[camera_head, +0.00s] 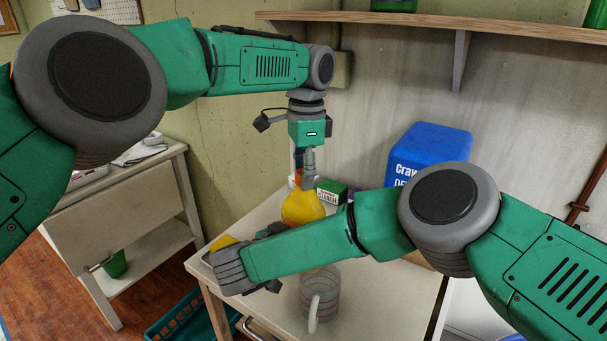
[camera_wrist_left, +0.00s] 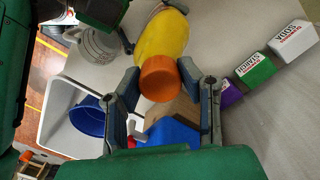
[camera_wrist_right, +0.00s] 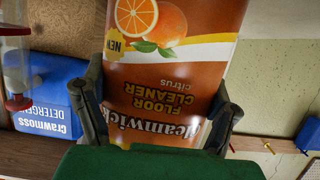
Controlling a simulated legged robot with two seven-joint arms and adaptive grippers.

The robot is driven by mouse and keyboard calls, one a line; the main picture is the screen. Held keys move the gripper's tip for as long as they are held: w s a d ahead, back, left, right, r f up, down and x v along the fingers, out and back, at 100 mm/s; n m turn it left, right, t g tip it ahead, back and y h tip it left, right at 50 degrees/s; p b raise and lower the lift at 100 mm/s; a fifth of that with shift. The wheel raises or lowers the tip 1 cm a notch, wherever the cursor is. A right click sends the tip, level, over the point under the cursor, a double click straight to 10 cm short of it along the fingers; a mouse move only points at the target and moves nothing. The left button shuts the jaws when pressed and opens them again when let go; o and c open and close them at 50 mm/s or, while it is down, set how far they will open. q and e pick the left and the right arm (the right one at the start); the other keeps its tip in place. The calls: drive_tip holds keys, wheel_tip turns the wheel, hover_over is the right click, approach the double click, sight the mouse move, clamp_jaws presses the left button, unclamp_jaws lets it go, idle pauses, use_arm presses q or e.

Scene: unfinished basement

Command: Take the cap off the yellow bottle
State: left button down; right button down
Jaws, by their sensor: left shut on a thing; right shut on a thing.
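The yellow bottle (camera_head: 302,207) stands on the table in the head view, with its orange cap (camera_wrist_left: 159,78) on its top in the left wrist view. My left gripper (camera_wrist_left: 159,82) is above the bottle, with its two fingers shut on opposite sides of the cap. In the right wrist view, my right gripper (camera_wrist_right: 160,108) is shut around the bottle's body, where the orange floor-cleaner label (camera_wrist_right: 165,75) shows. In the head view my right forearm and hand hide the bottle's lower part and most of the right gripper.
A green starch box (camera_head: 331,190) is beside the bottle. A blue detergent box (camera_head: 435,143) stands behind my right arm. A wooden shelf (camera_head: 460,24) is above. A teal basket (camera_head: 180,318) is on the floor.

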use_arm(q)
drive_tip(key=n, duration=0.9)
drive_tip(key=shift+d+n, duration=0.1)
drive_tip(key=shift+n, duration=0.2)
use_arm(e)
drive_tip(key=shift+a, duration=0.1)
use_arm(q)
drive_tip(key=n, duration=0.4)
drive_tip(key=shift+w+n, duration=0.1)
drive_tip(key=shift+n, duration=0.2)
drive_tip(key=n, duration=0.3)
drive_tip(key=shift+d+r, duration=0.1)
use_arm(e)
drive_tip(key=shift+s, duration=0.1)
use_arm(q)
drive_tip(key=shift+d+r, duration=0.1)
drive_tip(key=shift+r, duration=0.05)
drive_tip(key=shift+s, duration=0.2)
use_arm(e)
drive_tip(key=shift+f, duration=0.1)
use_arm(q)
drive_tip(key=shift+r, duration=0.1)
drive_tip(key=shift+r, duration=1)
